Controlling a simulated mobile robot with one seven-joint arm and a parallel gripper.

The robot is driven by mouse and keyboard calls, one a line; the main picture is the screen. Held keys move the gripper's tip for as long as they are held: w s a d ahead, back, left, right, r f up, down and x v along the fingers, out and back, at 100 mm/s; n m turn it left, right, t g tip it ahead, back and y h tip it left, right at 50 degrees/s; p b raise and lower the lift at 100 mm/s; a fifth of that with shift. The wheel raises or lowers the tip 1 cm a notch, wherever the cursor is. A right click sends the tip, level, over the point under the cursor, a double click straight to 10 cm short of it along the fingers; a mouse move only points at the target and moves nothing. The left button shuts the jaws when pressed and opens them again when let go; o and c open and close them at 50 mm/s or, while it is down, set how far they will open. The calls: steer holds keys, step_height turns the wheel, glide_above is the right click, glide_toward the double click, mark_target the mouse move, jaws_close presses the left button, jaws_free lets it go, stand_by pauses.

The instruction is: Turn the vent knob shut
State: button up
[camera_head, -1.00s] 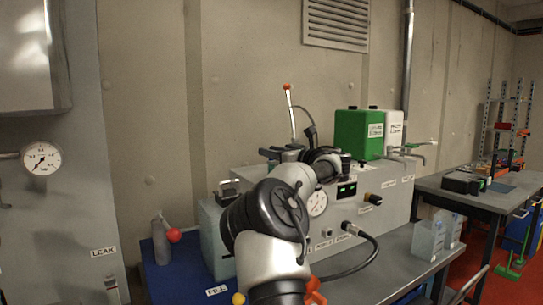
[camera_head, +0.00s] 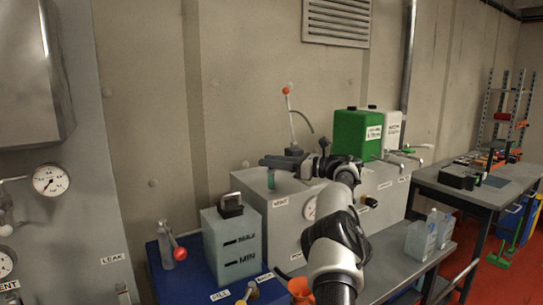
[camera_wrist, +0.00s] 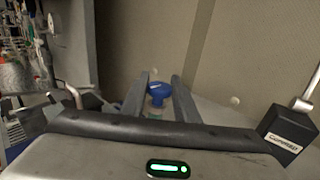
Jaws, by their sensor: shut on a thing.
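The vent knob (camera_wrist: 159,90) is blue and round in the wrist view, on top of a small, pale stem. My gripper (camera_wrist: 160,84) has one grey finger on each side of it and is shut on it. In the head view my gripper (camera_head: 270,164) reaches left over the top of the grey cabinet (camera_head: 340,212), above the VENT label (camera_head: 281,202). A small green fitting (camera_head: 271,181) shows just under the fingers. The knob itself is hidden there behind my gripper.
A pale tank marked MAX and MIN (camera_head: 233,262) stands left of the cabinet on a blue surface. A lever with a red tip (camera_head: 290,115) rises behind my gripper. A green canister (camera_head: 357,133) and a white one (camera_head: 390,126) stand to the right.

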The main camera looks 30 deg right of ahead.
stand_by(0.6)
steer(key=o, duration=1)
steer(key=shift+w+a, duration=0.1)
steer(key=v, duration=1.7)
steer(key=shift+d+b, duration=0.35)
steer(key=shift+b, duration=0.1)
